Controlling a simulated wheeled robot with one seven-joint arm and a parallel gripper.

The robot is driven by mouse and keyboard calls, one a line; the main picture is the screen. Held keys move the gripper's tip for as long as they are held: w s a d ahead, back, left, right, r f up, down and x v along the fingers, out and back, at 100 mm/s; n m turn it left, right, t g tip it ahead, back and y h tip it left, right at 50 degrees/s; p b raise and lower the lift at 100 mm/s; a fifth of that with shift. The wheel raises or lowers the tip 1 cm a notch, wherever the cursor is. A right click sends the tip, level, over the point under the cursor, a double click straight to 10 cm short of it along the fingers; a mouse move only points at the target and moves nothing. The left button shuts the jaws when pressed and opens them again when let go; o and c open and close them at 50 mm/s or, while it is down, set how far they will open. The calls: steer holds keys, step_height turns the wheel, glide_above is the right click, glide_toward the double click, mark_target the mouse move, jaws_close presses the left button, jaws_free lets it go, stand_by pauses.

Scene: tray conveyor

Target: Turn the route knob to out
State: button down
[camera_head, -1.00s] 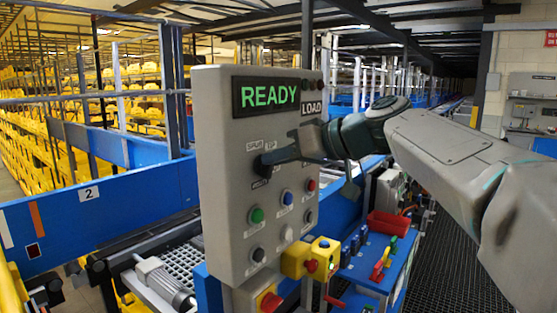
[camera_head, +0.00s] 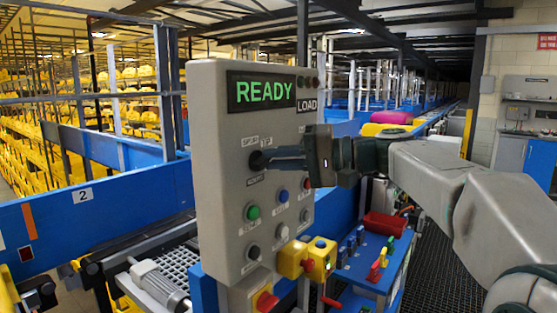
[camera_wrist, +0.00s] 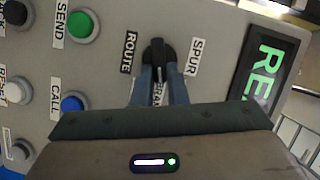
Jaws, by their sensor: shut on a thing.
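The route knob (camera_wrist: 159,55) is a dark round knob with a raised grip bar, set in the grey control panel (camera_head: 225,215). In the wrist view its bar runs up and down, with the ROUTE label left and the SPUR label upper right. Another label between the fingers is partly hidden. My gripper (camera_wrist: 158,78) is shut on the knob's bar, one finger on each side. In the head view my gripper (camera_head: 272,160) reaches the panel from the right, and only the knob's left edge shows. The display above reads READY, with LOAD beside it.
Several push buttons, among them a green one (camera_head: 252,212), sit below the knob. Yellow boxes (camera_head: 307,260) and a red button (camera_head: 266,302) are under the panel. A blue bench with a red bin (camera_head: 384,226) stands right. A pink parcel (camera_head: 391,117) is behind.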

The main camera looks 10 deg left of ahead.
steer(key=m+y, duration=0.1)
steer(key=m, duration=0.1)
steer(key=f+m+y+b, duration=0.1)
steer(key=m, duration=0.2)
steer(key=shift+f+m+t+y+b, duration=0.2)
steer(key=shift+m+y+b, duration=0.2)
steer(key=shift+m, duration=0.65)
steer(key=shift+f+m+t+y+b, duration=0.15)
steer(key=shift+m+y+b, duration=0.25)
steer(key=shift+m, duration=0.65)
steer(key=shift+s, duration=0.1)
steer(key=c, duration=1.4)
jaws_free()
steer(key=shift+c, duration=0.2)
steer(key=d+f+b, duration=0.1)
steer(key=d+f, duration=0.1)
steer(key=d, duration=1.1)
steer(key=shift+s+d+f+b, duration=0.25)
steer(key=shift+s+f+b, duration=0.1)
steer(key=shift+b, duration=0.05)
